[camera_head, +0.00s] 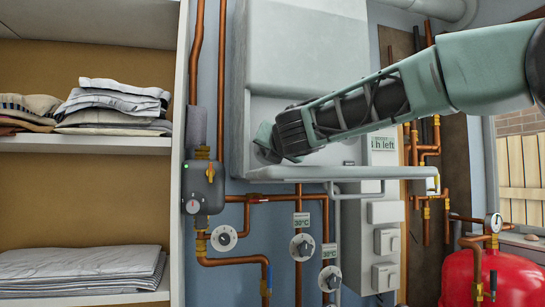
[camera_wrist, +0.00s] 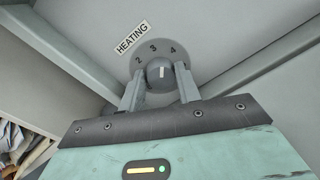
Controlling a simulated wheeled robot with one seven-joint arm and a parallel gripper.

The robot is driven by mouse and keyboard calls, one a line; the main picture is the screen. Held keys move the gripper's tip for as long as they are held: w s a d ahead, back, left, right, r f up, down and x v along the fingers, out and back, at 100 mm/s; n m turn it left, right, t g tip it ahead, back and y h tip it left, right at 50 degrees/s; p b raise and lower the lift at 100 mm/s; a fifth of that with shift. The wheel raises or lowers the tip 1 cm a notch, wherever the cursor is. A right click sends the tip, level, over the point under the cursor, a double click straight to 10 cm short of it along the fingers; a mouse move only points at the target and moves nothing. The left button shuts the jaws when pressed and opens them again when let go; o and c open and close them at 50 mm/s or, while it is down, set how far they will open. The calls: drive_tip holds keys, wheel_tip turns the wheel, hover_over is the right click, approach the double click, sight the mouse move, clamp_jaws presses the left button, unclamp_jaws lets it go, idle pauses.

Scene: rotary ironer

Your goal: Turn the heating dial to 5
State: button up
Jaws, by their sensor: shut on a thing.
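The heating dial (camera_wrist: 160,73) is a dark round knob with a white pointer line, on a grey round plate (camera_wrist: 140,73) beside a "HEATING" label (camera_wrist: 132,37). The numbers 2, 3 and 4 show on the plate; no 5 can be seen. The pointer line points roughly up in the wrist view, about between 3 and 4. My gripper (camera_wrist: 160,90) is shut on the dial, one finger on each side. In the head view my gripper (camera_head: 266,147) reaches the left part of the white wall-mounted machine (camera_head: 305,45); the dial is hidden there.
Shelves with folded linen (camera_head: 80,265) stand at the left. Copper pipes with several other dials (camera_head: 302,247) run below the machine. A white box marked "h left" (camera_head: 383,155) is right of my gripper. A red tank (camera_head: 510,278) stands at lower right.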

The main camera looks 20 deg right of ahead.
drive_tip(key=shift+f+m+b, duration=0.1)
drive_tip(key=shift+m+b, duration=0.65)
drive_tip(key=shift+m, duration=0.35)
drive_tip(key=o, duration=1)
drive_tip(key=s+b, duration=0.1)
drive_tip(key=s, duration=0.4)
drive_tip(key=s+b, duration=0.1)
drive_tip(key=s, duration=0.5)
drive_tip(key=s+b, duration=0.1)
drive_tip(key=s, duration=0.5)
drive_tip(key=shift+s+a+r, duration=0.2)
drive_tip(key=shift+a+r, duration=0.15)
drive_tip(key=shift+a, duration=0.05)
drive_tip(key=shift+c, duration=0.2)
